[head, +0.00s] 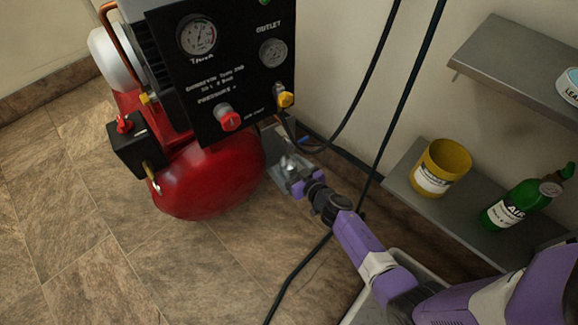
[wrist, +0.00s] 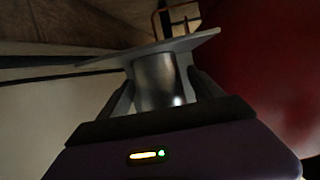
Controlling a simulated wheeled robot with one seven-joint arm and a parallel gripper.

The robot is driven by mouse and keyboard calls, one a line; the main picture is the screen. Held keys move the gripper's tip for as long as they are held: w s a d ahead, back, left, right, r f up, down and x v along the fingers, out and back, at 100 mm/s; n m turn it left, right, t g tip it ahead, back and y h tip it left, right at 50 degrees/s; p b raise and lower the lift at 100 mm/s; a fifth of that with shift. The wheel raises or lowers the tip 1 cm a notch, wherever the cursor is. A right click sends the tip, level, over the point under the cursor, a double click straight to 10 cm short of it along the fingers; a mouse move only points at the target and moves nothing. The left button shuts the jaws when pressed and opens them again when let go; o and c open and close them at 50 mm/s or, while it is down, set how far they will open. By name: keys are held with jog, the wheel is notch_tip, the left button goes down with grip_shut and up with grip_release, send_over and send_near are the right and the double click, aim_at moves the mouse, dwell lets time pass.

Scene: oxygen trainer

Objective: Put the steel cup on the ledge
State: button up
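The steel cup (wrist: 158,84) stands out as a shiny grey cylinder between my gripper's fingers in the wrist view. In the head view the cup (head: 289,162) is small and partly hidden by my gripper (head: 294,174), low beside the red tank. My gripper (wrist: 160,86) has a dark finger against each side of the cup and looks shut on it. A flat grey plate, which looks like a ledge (wrist: 205,40), lies at the cup's far end; whether they touch is unclear. It also shows in the head view (head: 276,146), behind the tank.
A red compressor tank (head: 210,178) with a black gauge panel (head: 225,75) stands close left of my gripper. Dark hoses (head: 407,95) hang at its right. A lower grey shelf (head: 405,185) holds a yellow pot (head: 440,168) and a green bottle (head: 514,205). An upper shelf (head: 510,62) holds a white round item.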

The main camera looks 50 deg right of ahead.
jog(key=shift+r, duration=0.15)
jog(key=shift+s+r, duration=0.1)
jog(key=shift+s, duration=0.05)
jog(key=s+a+r+n+y+p, duration=0.1)
jog(key=s+a+r, duration=0.4)
jog(key=s, duration=0.3)
jog(key=s+a+r+n+p, duration=0.1)
jog(key=s+a+r+p, duration=0.1)
jog(key=s+a+r, duration=0.45)
jog(key=s+a+r+n+y+p, duration=0.1)
jog(key=s+a+r, duration=0.3)
jog(key=s, duration=0.5)
jog(key=s+a+r+y, duration=0.1)
jog(key=s+a+r, duration=0.2)
jog(key=r, duration=0.5)
jog(key=s+a+r+y, duration=0.1)
jog(key=s+a+r, duration=0.3)
jog(key=r, duration=0.5)
jog(key=shift+s+t, duration=0.35)
jog(key=shift+t, duration=0.05)
jog(key=shift+r, duration=0.15)
